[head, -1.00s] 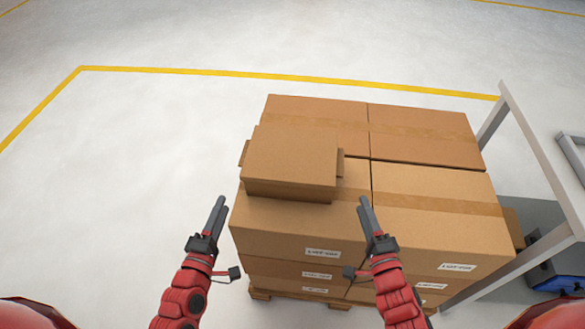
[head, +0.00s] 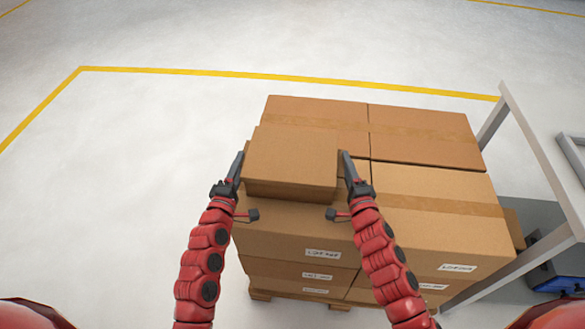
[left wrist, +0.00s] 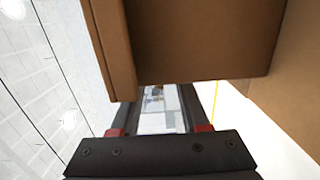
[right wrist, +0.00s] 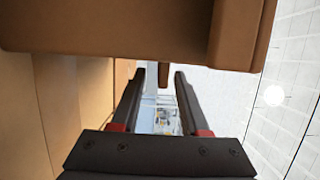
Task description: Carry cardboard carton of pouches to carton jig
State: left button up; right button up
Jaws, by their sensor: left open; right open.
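The cardboard carton (head: 292,158) is a small brown box lying on top of a stack of larger cartons. No pouches show. My left gripper (head: 238,167) is open at the carton's left side. My right gripper (head: 346,167) is open at its right side. In the left wrist view the carton (left wrist: 205,45) fills the top, with a side ledge (left wrist: 115,50) above the open fingers. In the right wrist view the carton (right wrist: 110,28) is above the open fingers, and a brown tab (right wrist: 163,74) shows between them. I cannot tell whether the fingers touch it. No carton jig is identifiable.
Large taped cartons (head: 435,185) are stacked on a wooden pallet (head: 300,297) under and beside the small carton. A grey metal frame (head: 540,150) stands close on the right. A yellow floor line (head: 230,73) runs behind. The floor at left is clear.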

pick_arm(q)
jog(key=shift+x, duration=1.4)
pick_arm(e)
jog(key=shift+w+a, duration=0.15)
jog(key=shift+w, duration=0.55)
jog(key=shift+w+a, duration=0.1)
jog(key=shift+w, duration=0.55)
pick_arm(q)
grip_shut()
pick_arm(e)
grip_shut()
